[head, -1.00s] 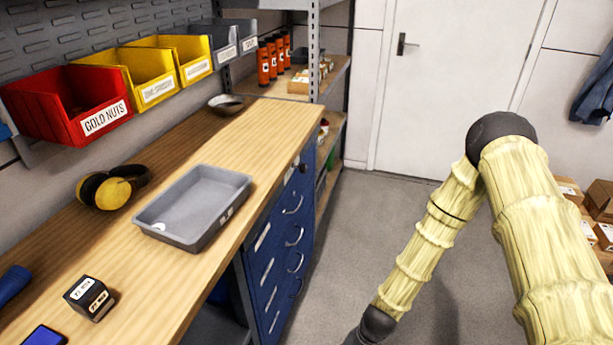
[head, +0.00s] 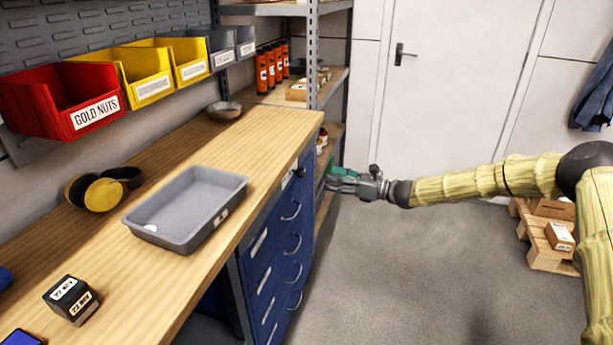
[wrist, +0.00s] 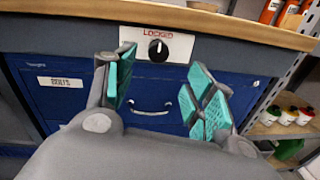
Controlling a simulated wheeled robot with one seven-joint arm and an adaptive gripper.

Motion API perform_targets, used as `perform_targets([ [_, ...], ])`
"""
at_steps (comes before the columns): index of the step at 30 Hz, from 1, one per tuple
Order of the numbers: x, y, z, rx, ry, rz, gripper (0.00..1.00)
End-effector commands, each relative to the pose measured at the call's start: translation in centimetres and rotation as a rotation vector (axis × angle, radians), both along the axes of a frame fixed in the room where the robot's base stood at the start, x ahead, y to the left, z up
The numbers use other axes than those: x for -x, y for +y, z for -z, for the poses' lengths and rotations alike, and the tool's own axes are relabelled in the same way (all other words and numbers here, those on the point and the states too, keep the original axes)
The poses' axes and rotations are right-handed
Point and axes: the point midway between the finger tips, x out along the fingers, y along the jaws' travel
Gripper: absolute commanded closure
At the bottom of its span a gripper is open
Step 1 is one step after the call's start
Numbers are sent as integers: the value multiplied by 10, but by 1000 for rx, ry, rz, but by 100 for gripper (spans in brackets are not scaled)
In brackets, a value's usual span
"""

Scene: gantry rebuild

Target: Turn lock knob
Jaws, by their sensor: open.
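The lock knob (wrist: 158,48) is a round black knob with a white pointer mark, on a white plate marked LOCKED in red. It sits on the top front of the blue drawer cabinet (wrist: 60,112), just below the wooden bench edge. In the wrist view my gripper (wrist: 165,85) is open, with teal finger pads on either side of the knob in the picture. The knob looks ahead of the fingertips and apart from them. In the head view my gripper (head: 345,178) is at the far right of the cabinet (head: 275,250), and its fingertips are partly hidden.
A grey tray (head: 165,236), yellow ear muffs (head: 97,192) and a dark box (head: 70,300) are on the wooden bench (head: 270,130). A metal shelf rack (head: 312,60) stands just beyond the cabinet.

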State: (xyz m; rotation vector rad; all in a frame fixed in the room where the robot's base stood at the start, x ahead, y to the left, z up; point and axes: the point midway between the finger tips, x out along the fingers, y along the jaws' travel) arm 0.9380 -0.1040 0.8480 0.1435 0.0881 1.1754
Motion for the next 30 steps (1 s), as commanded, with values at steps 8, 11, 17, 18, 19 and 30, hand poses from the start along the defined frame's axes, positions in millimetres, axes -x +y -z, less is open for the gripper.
perform_targets([
  [8,-14,40,0,5,0,-4,46],
  [11,-20,54,1,4,1,-5,46],
  [17,-30,79,1,5,0,-4,46],
  [18,-32,82,1,5,0,-4,46],
  [19,-33,85,1,5,0,-3,46],
  [30,-37,95,1,5,0,-3,46],
])
